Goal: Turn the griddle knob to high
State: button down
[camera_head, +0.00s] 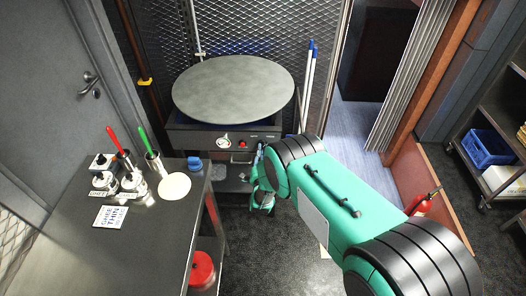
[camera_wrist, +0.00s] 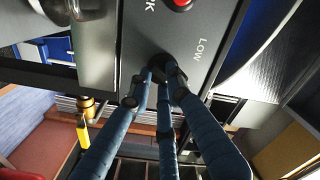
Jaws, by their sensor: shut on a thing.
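The griddle (camera_head: 233,88) is a large round grey plate on a dark unit with a front control panel (camera_head: 188,138). In the wrist view the panel (camera_wrist: 150,35) carries the word LOW beside a small dark knob (camera_wrist: 161,62). My gripper (camera_wrist: 163,75) has its blue fingers shut around this knob, which hides most of it, so its pointer cannot be read. In the head view my gripper (camera_head: 261,150) reaches the right part of the panel, and my arm partly covers it. No HIGH mark can be made out.
A red button (camera_head: 242,143) and a white dial (camera_head: 224,140) sit left of my gripper on the panel. A steel table (camera_head: 75,245) with bottles and a red-handled and a green-handled tool stands at left. A fire extinguisher (camera_head: 421,204) stands at right. Dark floor lies between.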

jog(key=shift+f, duration=0.15)
jog(key=c, duration=1.6)
grip_release()
jog(key=shift+s, duration=0.15)
jog(key=s, duration=1.1)
jog(key=shift+s, duration=0.4)
